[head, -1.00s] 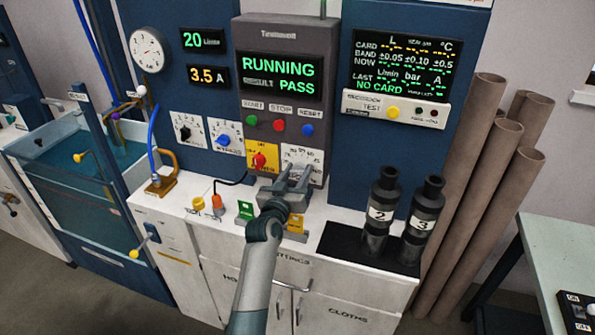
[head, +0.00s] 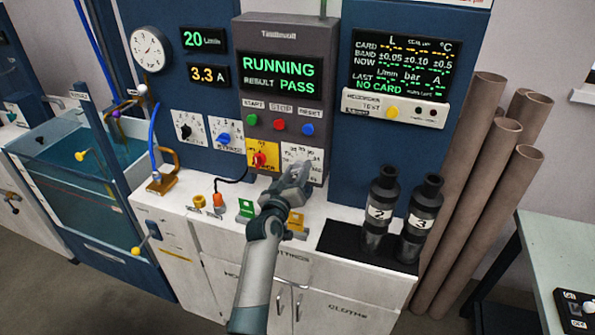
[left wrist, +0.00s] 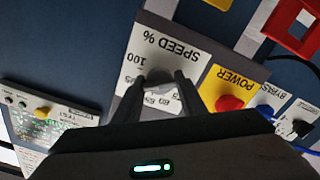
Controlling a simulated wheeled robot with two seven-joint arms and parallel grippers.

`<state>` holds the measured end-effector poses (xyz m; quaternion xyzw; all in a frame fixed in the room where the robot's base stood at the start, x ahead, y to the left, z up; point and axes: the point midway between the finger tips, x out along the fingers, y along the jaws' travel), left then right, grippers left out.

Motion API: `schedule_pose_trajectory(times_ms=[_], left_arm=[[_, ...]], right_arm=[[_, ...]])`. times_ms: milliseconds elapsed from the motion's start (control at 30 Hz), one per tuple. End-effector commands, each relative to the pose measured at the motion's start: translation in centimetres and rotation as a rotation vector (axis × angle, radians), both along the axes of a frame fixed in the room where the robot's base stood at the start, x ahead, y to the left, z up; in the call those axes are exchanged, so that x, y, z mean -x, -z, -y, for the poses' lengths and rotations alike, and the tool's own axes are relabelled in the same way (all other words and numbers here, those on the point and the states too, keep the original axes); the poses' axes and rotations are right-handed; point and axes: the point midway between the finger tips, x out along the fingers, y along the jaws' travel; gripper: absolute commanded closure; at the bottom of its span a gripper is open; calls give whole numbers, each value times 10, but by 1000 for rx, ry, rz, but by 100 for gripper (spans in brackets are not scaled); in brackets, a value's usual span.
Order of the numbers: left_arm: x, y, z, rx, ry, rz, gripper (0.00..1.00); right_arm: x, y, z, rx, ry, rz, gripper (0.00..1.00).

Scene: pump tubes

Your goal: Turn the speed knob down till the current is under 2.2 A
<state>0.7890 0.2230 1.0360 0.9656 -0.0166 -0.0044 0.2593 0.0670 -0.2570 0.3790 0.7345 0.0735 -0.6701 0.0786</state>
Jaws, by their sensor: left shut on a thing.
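The speed dial plate (left wrist: 155,50), marked SPEED %, shows in the left wrist view, and its plate (head: 301,153) is partly hidden by my gripper in the head view. My left gripper (left wrist: 162,82) is shut on the grey speed knob (left wrist: 158,75), with one finger on each side. In the head view the left gripper (head: 294,175) is tilted at the plate and covers the knob. The current display (head: 208,76) reads 3.3 A. My right gripper is not in view.
The panel (head: 280,77) reads RUNNING, RESULT PASS. A red knob on the yellow power plate (head: 262,157) sits just left of the speed dial. Two black pumps (head: 380,205) (head: 421,215) stand on a dark mat at the right. Green and yellow blocks sit on the counter below.

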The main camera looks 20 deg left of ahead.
Motion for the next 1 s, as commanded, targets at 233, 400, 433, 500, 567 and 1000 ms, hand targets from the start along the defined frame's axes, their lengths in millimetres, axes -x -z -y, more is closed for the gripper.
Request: schedule_pose_trajectory(times_ms=[233,400,433,500,567,1000], left_arm=[[0,0,0,-1,0,0,44],[0,0,0,-1,0,0,44],[1,0,0,-1,0,0,44],[2,1,0,-1,0,0,44],[5,1,0,-1,0,0,44],[62,3,-2,-1,-1,0,44]], right_arm=[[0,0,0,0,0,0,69],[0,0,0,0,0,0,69],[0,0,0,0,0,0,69],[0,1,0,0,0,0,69],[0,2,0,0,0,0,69],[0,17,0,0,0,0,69]])
